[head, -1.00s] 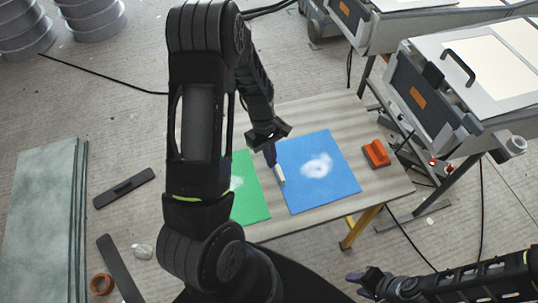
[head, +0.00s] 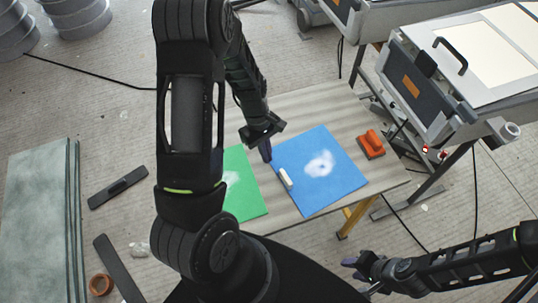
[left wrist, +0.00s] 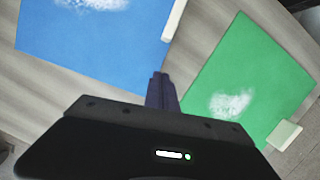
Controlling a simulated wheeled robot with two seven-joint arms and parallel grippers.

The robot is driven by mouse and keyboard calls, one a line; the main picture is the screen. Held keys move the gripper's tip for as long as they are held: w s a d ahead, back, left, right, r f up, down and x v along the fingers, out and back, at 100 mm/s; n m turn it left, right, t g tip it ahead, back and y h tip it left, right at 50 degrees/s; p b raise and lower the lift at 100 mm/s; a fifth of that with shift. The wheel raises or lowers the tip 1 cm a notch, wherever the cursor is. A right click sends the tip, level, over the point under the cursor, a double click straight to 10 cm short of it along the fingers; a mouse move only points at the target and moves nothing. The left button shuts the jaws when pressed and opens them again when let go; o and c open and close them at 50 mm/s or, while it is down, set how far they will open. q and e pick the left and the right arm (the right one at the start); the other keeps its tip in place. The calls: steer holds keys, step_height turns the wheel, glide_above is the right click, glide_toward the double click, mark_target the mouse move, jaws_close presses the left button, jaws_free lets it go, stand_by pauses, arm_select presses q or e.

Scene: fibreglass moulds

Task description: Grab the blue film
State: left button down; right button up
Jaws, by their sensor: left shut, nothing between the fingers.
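The blue film (head: 335,180) lies flat on the table, with a white patch in its middle. It also shows in the left wrist view (left wrist: 90,42). A small white block (head: 285,178) sits at its left edge. My left gripper (head: 266,154) points down by the film's upper left corner, fingers shut and empty.
A green sheet (head: 245,195) lies left of the blue film, partly hidden by my left arm in the head view. An orange-red tool (head: 370,144) lies on the table (head: 300,103) to the right. Grey machines (head: 425,85) stand beyond the table's right side.

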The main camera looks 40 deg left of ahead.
arm_select(q)
steer(key=v, duration=1)
